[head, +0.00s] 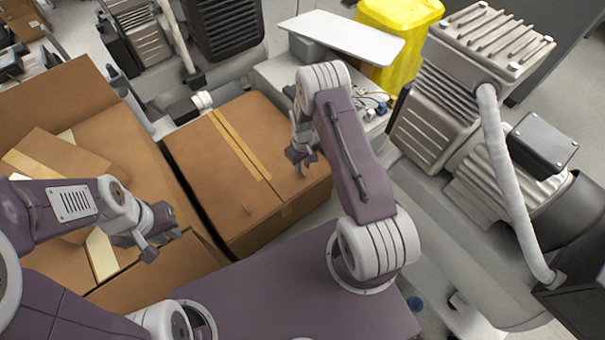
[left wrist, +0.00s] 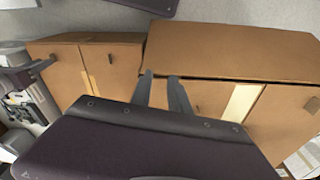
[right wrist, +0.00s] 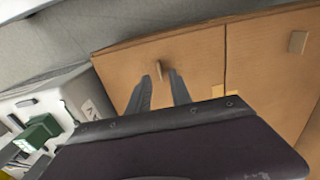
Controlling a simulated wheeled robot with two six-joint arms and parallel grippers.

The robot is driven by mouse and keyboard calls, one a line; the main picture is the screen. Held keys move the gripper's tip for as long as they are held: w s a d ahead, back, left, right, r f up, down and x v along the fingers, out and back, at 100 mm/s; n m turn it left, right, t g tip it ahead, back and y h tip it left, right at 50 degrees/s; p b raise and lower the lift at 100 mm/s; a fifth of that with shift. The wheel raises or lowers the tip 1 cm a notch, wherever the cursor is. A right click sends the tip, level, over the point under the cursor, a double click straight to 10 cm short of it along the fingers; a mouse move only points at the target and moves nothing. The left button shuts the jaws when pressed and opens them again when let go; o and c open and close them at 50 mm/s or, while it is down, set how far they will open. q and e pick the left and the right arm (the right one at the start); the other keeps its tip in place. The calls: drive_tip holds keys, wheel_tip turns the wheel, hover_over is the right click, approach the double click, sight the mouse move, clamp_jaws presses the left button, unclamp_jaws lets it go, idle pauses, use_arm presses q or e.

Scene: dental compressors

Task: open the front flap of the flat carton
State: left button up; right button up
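A closed, low brown carton (head: 215,185) with a tape strip along its top lies in the middle of the head view. It appears to be the flat carton. A small tab (right wrist: 160,68) stands out from its cardboard in the right wrist view, and a second tab (right wrist: 298,42) is across the seam. My right gripper (head: 303,158) is over the carton's right part. Its fingers are apart, with the first tab showing between and just beyond their tips; contact cannot be told.
The larger left carton (head: 125,140) has raised flaps and stands close beside the middle one, with a narrow dark gap. A compressor (head: 440,125) stands at the right. A grey unit with a white lid (head: 345,35) and a yellow bin (head: 400,20) are behind.

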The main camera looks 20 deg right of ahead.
wheel_tip(320, 180, down, 3)
drive_tip(key=shift+f+b, duration=0.2)
drive_tip(key=shift+b, duration=0.35)
clamp_jaws()
idle(1.0)
